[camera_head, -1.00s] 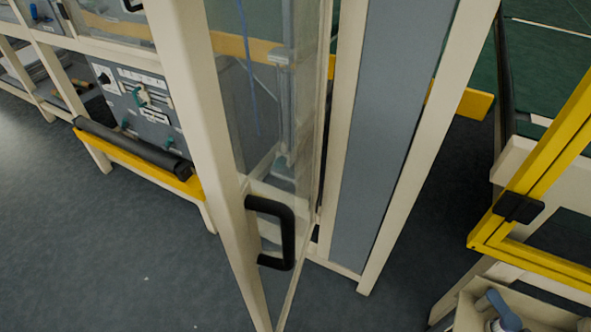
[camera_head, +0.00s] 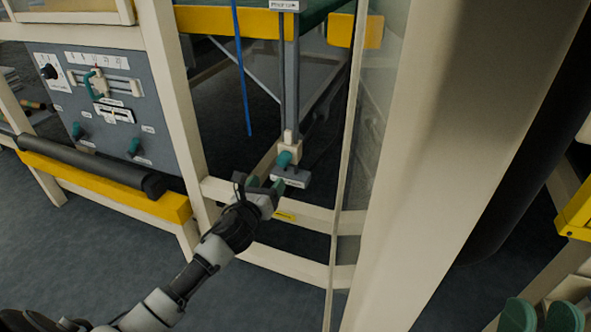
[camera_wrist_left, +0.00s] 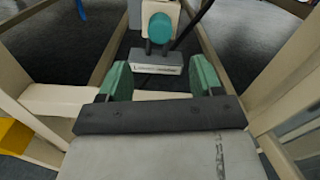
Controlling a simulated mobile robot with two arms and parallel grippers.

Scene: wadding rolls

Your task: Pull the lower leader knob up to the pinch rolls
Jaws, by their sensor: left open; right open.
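The lower leader knob (camera_head: 284,159) is a teal knob on a cream block at the bottom of a grey vertical rail (camera_head: 290,80), inside the frame opening. In the left wrist view the round teal knob (camera_wrist_left: 160,28) is ahead of the fingers, above a grey labelled block (camera_wrist_left: 157,63). My left gripper (camera_head: 266,183) is open just short of the knob, slightly below and left of it; its teal fingers (camera_wrist_left: 161,76) stand apart with nothing between them. My right gripper (camera_head: 541,316) is open at the bottom right edge, far from the knob. I cannot make out the pinch rolls.
Cream posts and a low crossbar (camera_head: 270,207) border the opening. A clear panel (camera_head: 372,130) stands to the right. A blue strip (camera_head: 243,80) hangs left of the rail. A control panel (camera_head: 105,110) and dark roller (camera_head: 95,172) are at left.

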